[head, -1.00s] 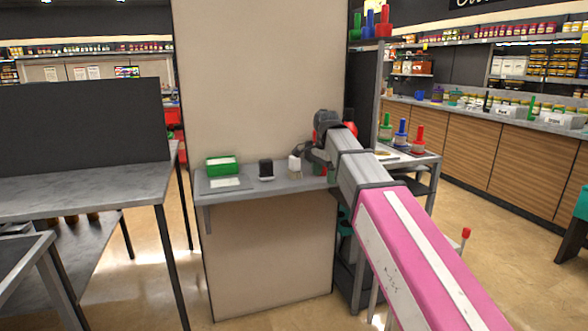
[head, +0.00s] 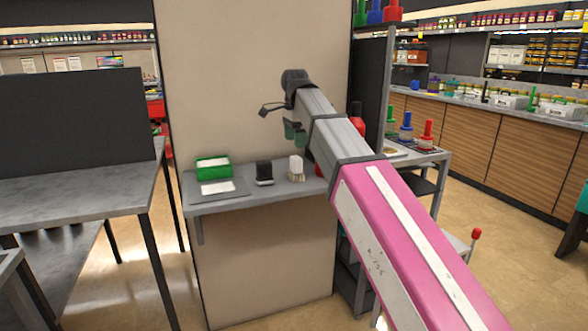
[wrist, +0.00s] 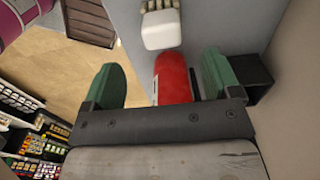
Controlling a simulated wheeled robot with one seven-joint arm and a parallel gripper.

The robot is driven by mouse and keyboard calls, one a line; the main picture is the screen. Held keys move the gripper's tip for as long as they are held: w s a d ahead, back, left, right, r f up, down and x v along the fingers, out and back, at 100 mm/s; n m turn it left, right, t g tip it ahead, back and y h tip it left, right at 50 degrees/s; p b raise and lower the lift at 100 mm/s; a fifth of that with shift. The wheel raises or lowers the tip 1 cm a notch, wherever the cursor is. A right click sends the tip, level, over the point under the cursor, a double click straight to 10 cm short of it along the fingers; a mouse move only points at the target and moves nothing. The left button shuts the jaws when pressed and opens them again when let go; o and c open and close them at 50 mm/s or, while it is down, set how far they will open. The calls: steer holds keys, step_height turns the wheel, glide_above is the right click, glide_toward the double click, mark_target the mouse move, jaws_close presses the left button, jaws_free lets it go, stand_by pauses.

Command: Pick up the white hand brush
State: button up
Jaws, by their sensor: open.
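The white hand brush (head: 296,168) stands on the grey wall shelf, its white part up and pale bristles below. In the wrist view the brush (wrist: 162,29) lies beyond the fingertips, near the top edge, with its bristles partly cut off. My gripper (head: 293,131) is above the shelf, higher than the brush and apart from it. Its green fingers (wrist: 160,82) are spread open, with nothing held. A red object (wrist: 173,78) shows between the fingers in the wrist view; whether it lies below them is hard to tell.
The grey shelf (head: 216,203) also holds a black brush-like item (head: 264,172) and a green box (head: 213,166). A beige panel (head: 235,80) rises behind it. A dark box (wrist: 263,80) is right of the fingers. A side table with coloured-topped items stands at right.

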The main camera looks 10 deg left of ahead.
mark_target(296, 157)
step_height(296, 157, down, 10)
steer(key=shift+w+d+r, duration=0.1)
steer(key=shift+w, duration=0.05)
steer(key=c, duration=1)
